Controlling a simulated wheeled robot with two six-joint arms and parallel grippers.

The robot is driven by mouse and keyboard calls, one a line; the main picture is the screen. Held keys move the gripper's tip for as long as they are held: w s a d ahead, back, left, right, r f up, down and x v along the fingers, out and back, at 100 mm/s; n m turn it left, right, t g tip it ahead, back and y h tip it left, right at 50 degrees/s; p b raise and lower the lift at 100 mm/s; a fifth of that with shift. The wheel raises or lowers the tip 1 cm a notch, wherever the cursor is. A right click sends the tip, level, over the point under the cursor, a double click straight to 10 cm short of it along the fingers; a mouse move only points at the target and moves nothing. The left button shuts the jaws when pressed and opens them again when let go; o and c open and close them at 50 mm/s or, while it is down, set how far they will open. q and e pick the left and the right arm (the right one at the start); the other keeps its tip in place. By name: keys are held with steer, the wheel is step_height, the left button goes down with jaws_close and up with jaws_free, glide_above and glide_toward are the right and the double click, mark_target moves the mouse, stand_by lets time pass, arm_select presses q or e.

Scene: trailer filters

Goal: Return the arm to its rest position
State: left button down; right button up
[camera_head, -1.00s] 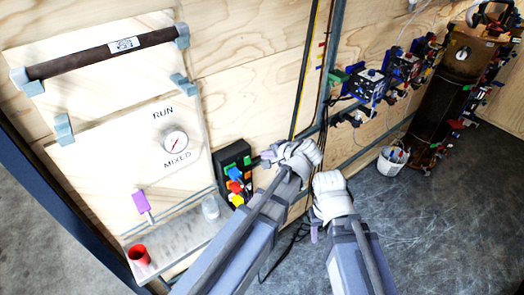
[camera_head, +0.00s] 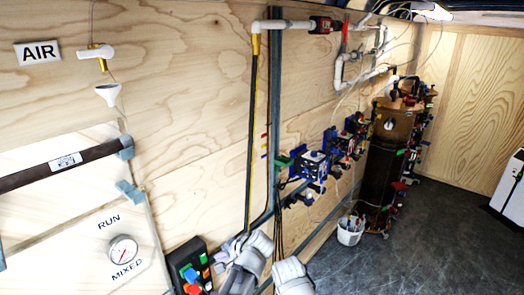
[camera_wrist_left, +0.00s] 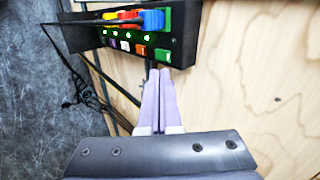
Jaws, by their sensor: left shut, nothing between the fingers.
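My left gripper (camera_head: 224,254) shows low in the head view, just right of the black control box, with its pale wrist at the bottom edge. In the left wrist view its two lilac fingers (camera_wrist_left: 159,75) lie together, shut and empty. Their tips appear near the edge of the control box (camera_wrist_left: 182,40); I cannot tell the exact gap. My right arm's white wrist (camera_head: 291,277) is at the bottom edge of the head view, right of the left one. Its fingers cannot be made out.
The black control box (camera_head: 186,263) with coloured buttons is on the plywood wall beside the RUN/MIXED gauge (camera_head: 123,250). Cables hang behind my wrists. Valves (camera_head: 314,165), a brown filter column (camera_head: 384,160) and a white bucket (camera_head: 350,231) stand right. Grey floor (camera_head: 400,265) is open.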

arm_select(q)
steer(key=s+a+f+n+g+h, duration=0.2)
steer(key=s+f+n+g+h, duration=0.35)
steer(key=s, duration=0.55)
steer(key=s+d+f+m+b, duration=0.1)
steer(key=s+d, duration=0.5)
steer(key=d, duration=0.6)
steer(key=shift+s+f+m+b, duration=0.3)
steer(key=shift+f+m+b, duration=0.05)
steer(key=shift+f+m, duration=0.45)
steer(key=shift+h, duration=0.25)
stand_by(0.4)
